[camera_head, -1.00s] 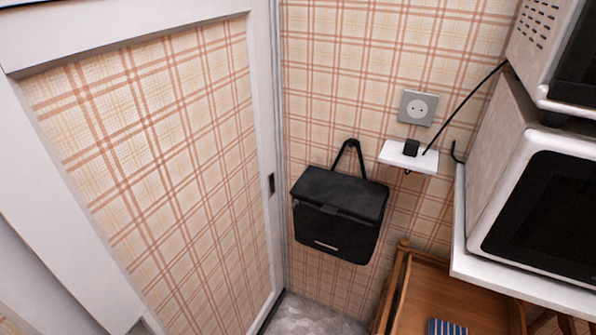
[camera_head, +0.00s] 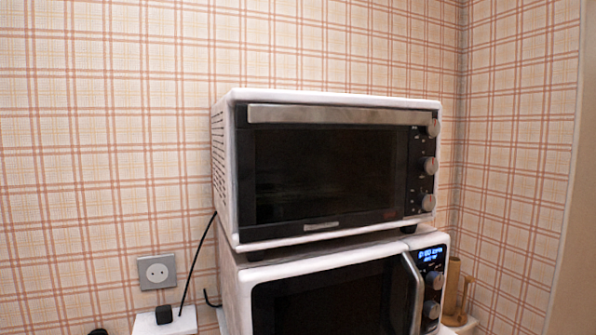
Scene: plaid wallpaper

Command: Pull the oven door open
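A white toaster oven (camera_head: 232,170) stands in the middle of the head view, on top of a second white appliance. Its dark glass door (camera_head: 325,172) is shut. A long grey metal handle (camera_head: 335,115) runs along the door's top edge. Several round knobs (camera_head: 430,165) line the oven's right side. Neither of my grippers shows in this view.
Below the oven is a microwave (camera_head: 330,295) with a dark door, a vertical silver handle (camera_head: 413,290) and a lit blue display (camera_head: 431,255). A wall socket (camera_head: 157,271) and a black cable (camera_head: 197,262) are at the left. Plaid walls meet in a corner right of the oven.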

